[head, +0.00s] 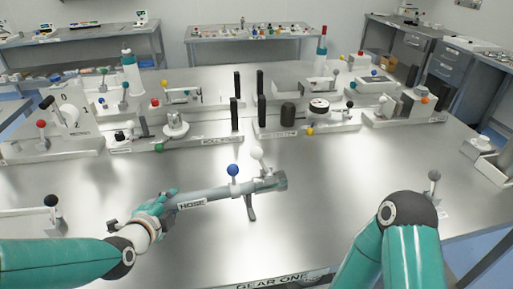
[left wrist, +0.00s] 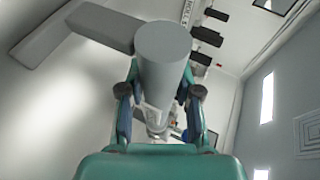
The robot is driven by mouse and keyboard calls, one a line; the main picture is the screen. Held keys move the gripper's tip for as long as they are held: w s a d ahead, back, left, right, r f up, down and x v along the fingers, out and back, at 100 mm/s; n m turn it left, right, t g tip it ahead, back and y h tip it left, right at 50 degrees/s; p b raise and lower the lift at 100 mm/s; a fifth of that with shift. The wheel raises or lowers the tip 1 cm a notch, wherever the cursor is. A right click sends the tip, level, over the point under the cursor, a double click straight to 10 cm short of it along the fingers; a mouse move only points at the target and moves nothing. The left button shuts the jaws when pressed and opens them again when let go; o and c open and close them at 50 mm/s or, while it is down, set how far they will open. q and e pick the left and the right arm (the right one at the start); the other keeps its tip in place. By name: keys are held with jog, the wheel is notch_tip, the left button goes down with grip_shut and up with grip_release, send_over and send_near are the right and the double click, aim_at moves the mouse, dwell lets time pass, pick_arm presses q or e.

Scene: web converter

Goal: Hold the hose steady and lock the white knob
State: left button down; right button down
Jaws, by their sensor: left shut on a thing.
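The grey hose (head: 205,198), labelled HOSE, lies slanted across the middle of the head view, its far end to the right. The white knob (head: 257,154) stands up on a short stem near that far end. A blue knob (head: 233,170) stands just left of it. My left gripper (head: 160,203) is shut around the hose's near left end. In the left wrist view the hose's round grey end (left wrist: 163,48) sits between the two fingers and hides most of what lies beyond. My right arm's bend shows at lower right, but its gripper is out of view.
Fixtures with coloured knobs, black posts (head: 261,110) and bottles (head: 131,73) line the back of the steel table (head: 330,185). A black-knobbed lever (head: 51,202) is at left, a grey-knobbed one (head: 434,176) at right. The surface right of the hose is clear.

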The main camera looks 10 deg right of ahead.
dwell(0.4)
jog(key=shift+f+b, duration=0.55)
jog(key=shift+b, duration=0.05)
dwell(0.5)
dwell(0.8)
jog(key=shift+d, duration=0.1)
